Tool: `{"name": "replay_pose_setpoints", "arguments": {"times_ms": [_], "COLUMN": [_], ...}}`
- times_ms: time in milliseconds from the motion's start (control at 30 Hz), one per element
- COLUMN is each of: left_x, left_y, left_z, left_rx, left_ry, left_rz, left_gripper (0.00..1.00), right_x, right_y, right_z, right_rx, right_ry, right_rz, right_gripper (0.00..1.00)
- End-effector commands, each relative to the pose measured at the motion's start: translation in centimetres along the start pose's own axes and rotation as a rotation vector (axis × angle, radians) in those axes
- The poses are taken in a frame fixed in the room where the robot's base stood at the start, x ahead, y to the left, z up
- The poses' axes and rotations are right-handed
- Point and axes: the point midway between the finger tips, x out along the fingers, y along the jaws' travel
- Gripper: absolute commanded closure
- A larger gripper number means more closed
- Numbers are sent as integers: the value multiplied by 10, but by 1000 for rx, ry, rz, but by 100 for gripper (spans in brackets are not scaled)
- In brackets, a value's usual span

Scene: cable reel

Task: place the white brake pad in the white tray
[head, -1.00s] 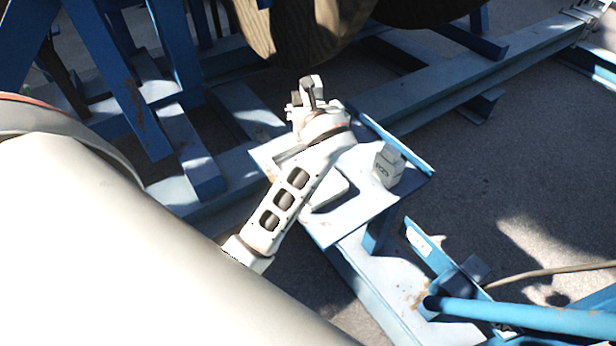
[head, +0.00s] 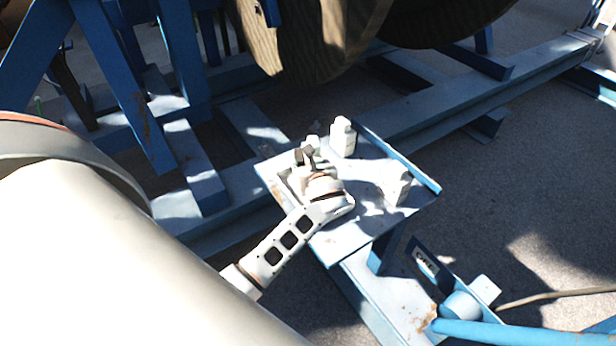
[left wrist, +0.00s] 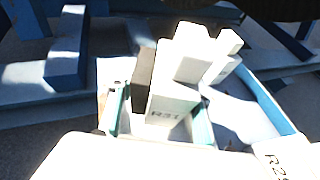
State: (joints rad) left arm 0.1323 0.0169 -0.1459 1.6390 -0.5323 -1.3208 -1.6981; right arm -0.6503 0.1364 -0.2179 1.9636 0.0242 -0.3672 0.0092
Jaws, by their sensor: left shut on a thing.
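My left gripper (head: 305,160) comes in from the lower left, low over the left part of a small blue platform. I cannot tell whether the pad touches the tray floor. My right gripper is out of view.
A white block (head: 343,138) stands at the platform's back edge, close to the gripper. Another white block (head: 398,188) stands at the right. A raised blue lip (head: 400,157) runs along the platform's far right edge. Blue beams (head: 470,100) and big reels (head: 310,40) lie behind.

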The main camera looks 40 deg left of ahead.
Motion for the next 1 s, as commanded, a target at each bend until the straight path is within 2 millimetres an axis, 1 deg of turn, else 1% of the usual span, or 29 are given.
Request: {"name": "replay_pose_setpoints", "arguments": {"times_ms": [100, 267, 533, 700, 933, 967, 1000], "left_x": [3, 7, 22, 22, 23, 23, 23], "left_y": [-1, 0, 0, -1, -1, 0, 0], "left_z": [-4, -12, -41, -43, -45, -48, -47], "left_rx": [-4, -1, 0, -3, -3, -1, -1], "left_ry": [-6, -5, -5, -6, -5, 0, 0], "left_rz": [-2, -1, 0, -2, -1, -1, -1], "left_gripper": [100, 100, 100, 100, 100, 44, 35], "right_x": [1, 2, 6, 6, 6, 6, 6], "right_y": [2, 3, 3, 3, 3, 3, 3], "right_z": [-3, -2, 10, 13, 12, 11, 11], "right_rx": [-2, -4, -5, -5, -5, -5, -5], "right_ry": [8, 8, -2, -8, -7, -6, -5], "right_rz": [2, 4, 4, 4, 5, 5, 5], "right_gripper": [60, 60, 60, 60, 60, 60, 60]}}
